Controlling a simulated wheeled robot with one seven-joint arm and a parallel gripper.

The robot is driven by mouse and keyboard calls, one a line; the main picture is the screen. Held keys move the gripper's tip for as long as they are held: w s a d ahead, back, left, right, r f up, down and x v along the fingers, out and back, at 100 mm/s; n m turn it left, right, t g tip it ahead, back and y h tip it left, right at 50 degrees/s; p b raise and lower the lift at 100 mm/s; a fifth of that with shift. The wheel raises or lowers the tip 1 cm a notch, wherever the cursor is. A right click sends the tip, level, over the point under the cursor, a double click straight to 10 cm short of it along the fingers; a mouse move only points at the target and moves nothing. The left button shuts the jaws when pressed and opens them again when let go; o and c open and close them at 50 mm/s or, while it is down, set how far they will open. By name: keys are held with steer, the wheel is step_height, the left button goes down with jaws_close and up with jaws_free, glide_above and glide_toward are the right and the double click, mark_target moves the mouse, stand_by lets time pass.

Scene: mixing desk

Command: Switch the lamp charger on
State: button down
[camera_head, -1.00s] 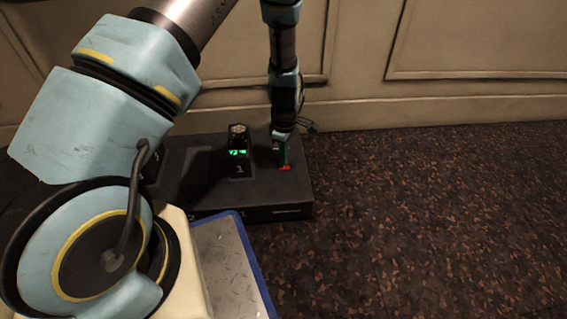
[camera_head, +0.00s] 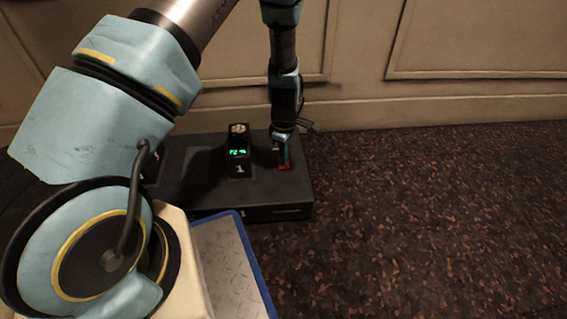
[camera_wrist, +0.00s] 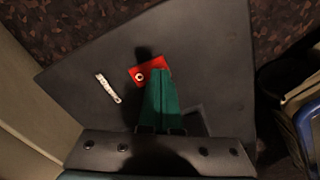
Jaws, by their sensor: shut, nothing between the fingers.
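The lamp charger is a low dark box (camera_head: 262,204) on the floor against the wall. A red switch (camera_head: 285,167) sits near its right end; in the wrist view the red switch (camera_wrist: 138,75) shows a small round white mark. My gripper (camera_head: 284,160) points down at the switch with its green fingers closed together and empty. In the wrist view my gripper (camera_wrist: 159,75) has its fingertips over the right part of the switch and hides that part. I cannot tell whether the tips touch it.
A small black unit (camera_head: 238,150) with a green lit display stands on the box, left of the switch. A white label (camera_wrist: 108,88) lies beside the switch. A panelled wall (camera_head: 450,95) is close behind. The speckled floor (camera_head: 430,220) to the right is clear.

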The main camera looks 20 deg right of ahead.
steer(key=shift+f, duration=0.75)
steer(key=shift+r, duration=0.1)
stand_by(0.3)
step_height(320, 180, up, 7)
steer(key=p, duration=0.6)
stand_by(0.5)
